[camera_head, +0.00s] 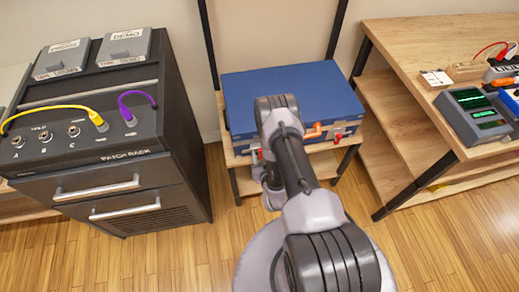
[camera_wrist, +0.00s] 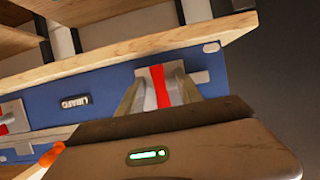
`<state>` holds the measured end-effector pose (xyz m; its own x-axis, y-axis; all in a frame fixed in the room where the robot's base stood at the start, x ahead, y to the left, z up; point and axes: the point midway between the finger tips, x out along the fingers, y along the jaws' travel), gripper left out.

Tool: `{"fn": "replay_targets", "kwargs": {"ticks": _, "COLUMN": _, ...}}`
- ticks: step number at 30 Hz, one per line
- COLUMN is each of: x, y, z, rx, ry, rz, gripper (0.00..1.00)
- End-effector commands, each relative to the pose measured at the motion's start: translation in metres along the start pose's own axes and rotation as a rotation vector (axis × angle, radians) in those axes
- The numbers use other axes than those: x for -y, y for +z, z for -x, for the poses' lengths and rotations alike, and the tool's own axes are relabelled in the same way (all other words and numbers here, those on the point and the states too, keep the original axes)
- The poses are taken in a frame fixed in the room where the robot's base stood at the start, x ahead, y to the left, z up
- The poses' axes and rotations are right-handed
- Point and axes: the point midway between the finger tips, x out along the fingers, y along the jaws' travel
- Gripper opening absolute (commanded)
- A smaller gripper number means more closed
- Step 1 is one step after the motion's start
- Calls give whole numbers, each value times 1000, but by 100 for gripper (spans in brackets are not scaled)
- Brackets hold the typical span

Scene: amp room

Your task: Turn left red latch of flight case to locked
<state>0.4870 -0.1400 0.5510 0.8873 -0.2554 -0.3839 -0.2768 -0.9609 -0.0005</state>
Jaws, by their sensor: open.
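The blue flight case (camera_head: 290,95) stands on a low wooden stand. Its left red latch (camera_wrist: 159,86) shows in the wrist view as a red strip, upright in that picture across a pale plate. My gripper (camera_wrist: 157,80) is open, with one finger on each side of this latch; I cannot tell whether they touch it. In the head view my arm hides most of the gripper, and only a bit of red (camera_head: 256,154) shows beside it. The other red latch (camera_head: 337,136) is on the right of the case front and also shows at the wrist view's left edge (camera_wrist: 3,129).
An orange handle (camera_head: 313,131) sticks out from the case front, between the latches. The wooden stand's edge (camera_wrist: 140,65) runs close by my fingers. A dark patch rack (camera_head: 100,140) stands left, a wooden workbench (camera_head: 420,120) right. The floor between is clear.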

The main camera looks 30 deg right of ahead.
Motion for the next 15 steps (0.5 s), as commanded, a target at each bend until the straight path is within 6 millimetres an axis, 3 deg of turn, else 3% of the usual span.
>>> {"fn": "replay_targets", "kwargs": {"ticks": 5, "x": 0, "y": 0, "z": 0, "rx": 0, "ry": 0, "rz": 0, "gripper": 42}}
{"fn": "replay_targets", "kwargs": {"ticks": 12, "x": 0, "y": 0, "z": 0, "rx": 0, "ry": 0, "rz": 0, "gripper": 0}}
{"fn": "replay_targets", "kwargs": {"ticks": 15, "x": 0, "y": 0, "z": 0, "rx": 0, "ry": 0, "rz": 0, "gripper": 0}}
